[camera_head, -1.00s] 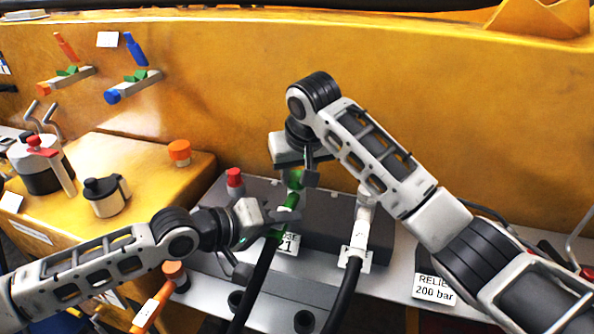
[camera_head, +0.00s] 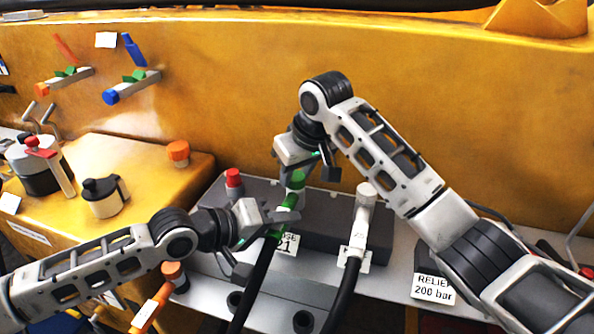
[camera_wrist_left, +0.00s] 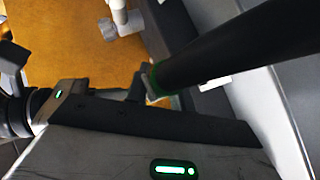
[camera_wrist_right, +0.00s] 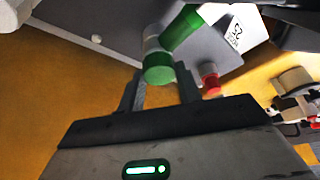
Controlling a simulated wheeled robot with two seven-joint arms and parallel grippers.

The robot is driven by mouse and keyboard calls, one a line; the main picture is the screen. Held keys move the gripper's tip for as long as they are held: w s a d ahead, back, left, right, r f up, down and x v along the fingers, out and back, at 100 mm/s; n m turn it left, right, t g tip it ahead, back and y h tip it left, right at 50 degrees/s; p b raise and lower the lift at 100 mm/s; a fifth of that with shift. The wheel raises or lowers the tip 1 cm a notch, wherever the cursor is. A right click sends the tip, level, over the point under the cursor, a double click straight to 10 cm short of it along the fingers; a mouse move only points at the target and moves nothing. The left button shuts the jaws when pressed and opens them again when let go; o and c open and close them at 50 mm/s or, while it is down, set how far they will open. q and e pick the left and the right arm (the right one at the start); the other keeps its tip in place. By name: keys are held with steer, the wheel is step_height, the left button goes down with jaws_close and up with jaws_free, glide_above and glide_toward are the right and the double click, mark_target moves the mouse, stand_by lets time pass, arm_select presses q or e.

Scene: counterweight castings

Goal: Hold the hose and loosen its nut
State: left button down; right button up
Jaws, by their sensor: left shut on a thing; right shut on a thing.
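The black hose (camera_head: 258,280) rises from the bottom to a green-banded end (camera_head: 289,201) at the dark grey block. The green nut (camera_head: 297,178) sits at the top of the hose fitting, partly hidden by my right gripper (camera_head: 312,170). The right gripper is shut on it from above. The right wrist view shows the nut's round green end (camera_wrist_right: 158,70) between the two fingers.
A second black hose with a white fitting (camera_head: 362,215) stands close on the right. A red-capped port (camera_head: 233,181) is on the left.

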steer(key=o, duration=1)
steer(key=shift+r, duration=0.1)
steer(key=v, duration=1.2)
steer(key=shift+s, duration=0.1)
arm_select(q)
steer(key=c, duration=1.1)
jaws_free()
